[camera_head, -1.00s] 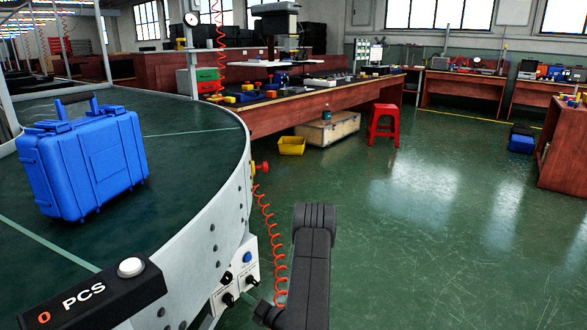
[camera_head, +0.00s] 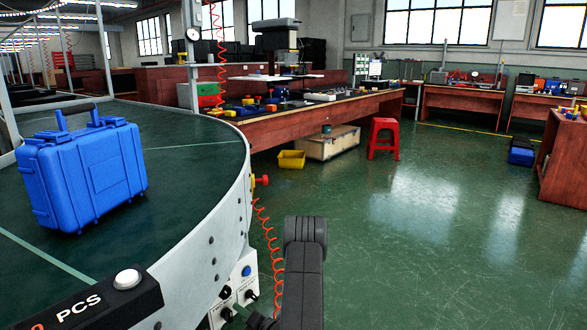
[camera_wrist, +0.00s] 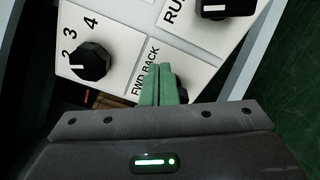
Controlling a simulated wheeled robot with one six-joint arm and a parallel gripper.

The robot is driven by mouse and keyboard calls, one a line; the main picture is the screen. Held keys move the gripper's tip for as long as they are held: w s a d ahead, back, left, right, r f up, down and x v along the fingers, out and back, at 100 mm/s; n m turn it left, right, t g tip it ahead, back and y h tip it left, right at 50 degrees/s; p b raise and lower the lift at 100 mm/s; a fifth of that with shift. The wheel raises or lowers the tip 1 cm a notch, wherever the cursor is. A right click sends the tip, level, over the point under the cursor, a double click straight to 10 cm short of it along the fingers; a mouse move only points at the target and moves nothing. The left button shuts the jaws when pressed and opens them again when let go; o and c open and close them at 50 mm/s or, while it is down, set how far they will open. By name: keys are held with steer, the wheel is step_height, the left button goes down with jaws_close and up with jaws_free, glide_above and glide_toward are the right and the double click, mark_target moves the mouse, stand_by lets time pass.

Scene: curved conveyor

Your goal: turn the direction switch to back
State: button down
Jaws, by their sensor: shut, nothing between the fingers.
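The direction switch (camera_wrist: 181,88) is a black knob beside the words FWD and BACK on a white plate in the wrist view. My gripper (camera_wrist: 163,72) has green fingers closed together, in front of the knob. The fingers hide most of the knob, so its pointer setting is not clear, and I cannot tell whether they touch it. In the head view the white control panel (camera_head: 246,264) is on the side of the conveyor, with small black knobs and a blue button (camera_head: 246,271).
A numbered knob (camera_wrist: 91,62) lies left of the fingers and a RUN switch (camera_wrist: 225,8) above right. A blue case (camera_head: 82,175) stands on the curved conveyor belt (camera_head: 190,185). A red coiled cable (camera_head: 270,235) hangs beside the panel. Open green floor lies right.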

steer(key=shift+s+a+f, duration=0.25)
steer(key=shift+s+f, duration=0.05)
steer(key=shift+f, duration=0.05)
stand_by(0.5)
steer(key=shift+w+d+f+b, duration=0.15)
steer(key=shift+f+b, duration=0.6)
steer(key=shift+b, duration=0.85)
steer(key=shift+d, duration=0.1)
steer(key=shift+w+d+r, duration=0.1)
steer(key=shift+w, duration=0.05)
steer(key=shift+r+v, duration=0.1)
steer(key=shift+v, duration=1.35)
steer(key=shift+r+v, duration=0.15)
steer(key=shift+v, duration=1.3)
steer(key=shift+w+d, duration=0.15)
steer(key=shift+w, duration=0.05)
